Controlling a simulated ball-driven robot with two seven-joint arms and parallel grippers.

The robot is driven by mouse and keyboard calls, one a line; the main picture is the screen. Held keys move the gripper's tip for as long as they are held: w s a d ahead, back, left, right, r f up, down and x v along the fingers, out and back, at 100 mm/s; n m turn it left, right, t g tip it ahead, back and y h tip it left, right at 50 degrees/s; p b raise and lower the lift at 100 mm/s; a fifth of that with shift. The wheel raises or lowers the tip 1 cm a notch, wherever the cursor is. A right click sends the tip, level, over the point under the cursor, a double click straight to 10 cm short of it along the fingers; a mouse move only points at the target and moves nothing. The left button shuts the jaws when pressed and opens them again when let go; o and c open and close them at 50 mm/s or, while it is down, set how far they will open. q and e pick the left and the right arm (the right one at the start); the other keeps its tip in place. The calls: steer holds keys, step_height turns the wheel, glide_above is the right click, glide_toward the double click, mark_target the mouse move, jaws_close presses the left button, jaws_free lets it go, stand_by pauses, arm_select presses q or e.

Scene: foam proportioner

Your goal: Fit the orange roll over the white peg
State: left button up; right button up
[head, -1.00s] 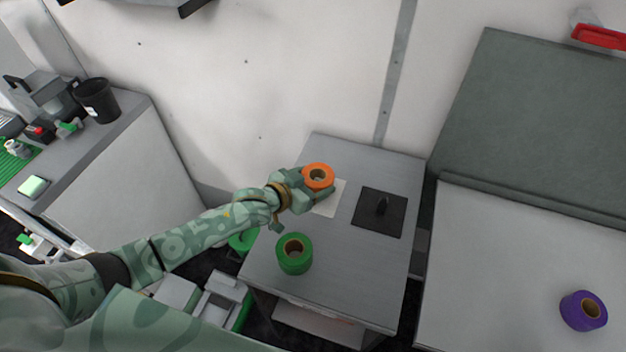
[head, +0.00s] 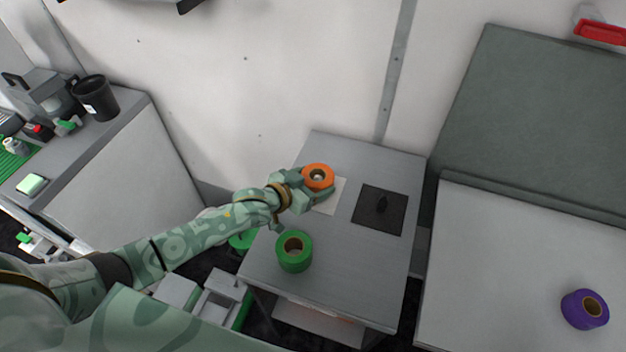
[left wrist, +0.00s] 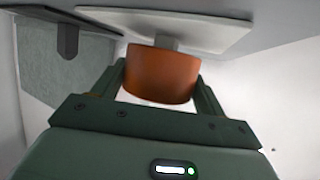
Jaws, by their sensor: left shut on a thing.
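My left gripper (head: 312,186) is shut on the orange roll (head: 319,176), holding it above the white plate (head: 333,196). The left wrist view shows the orange roll (left wrist: 162,75) between the fingers (left wrist: 160,90). There the white peg (left wrist: 167,41) shows between the roll and the white plate (left wrist: 215,34), lined up with the roll; a gap remains between roll and plate. In the head view something white shows inside the roll's hole. How far the peg reaches into the roll is hidden. My right gripper is not in view.
A green roll (head: 294,252) stands near the grey table's (head: 340,265) front left. A purple roll (head: 584,309) lies on the right bench (head: 500,260). A black cup (head: 97,98) stands far left.

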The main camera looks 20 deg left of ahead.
arm_select(q)
steer(key=shift+f, duration=0.3)
steer(key=o, duration=0.7)
steer(key=shift+o, duration=0.2)
steer(key=p+v, duration=0.5)
steer(key=v, duration=0.1)
steer(key=shift+r, duration=0.25)
steer(key=p+v, duration=0.3)
steer(key=shift+s+a+r, duration=0.1)
steer(key=shift+s+a, duration=0.05)
steer(key=shift+s, duration=0.2)
steer(key=shift+s+a+r+p, duration=0.1)
steer(key=shift+s+a+p, duration=0.15)
steer(key=shift+s+p, duration=0.25)
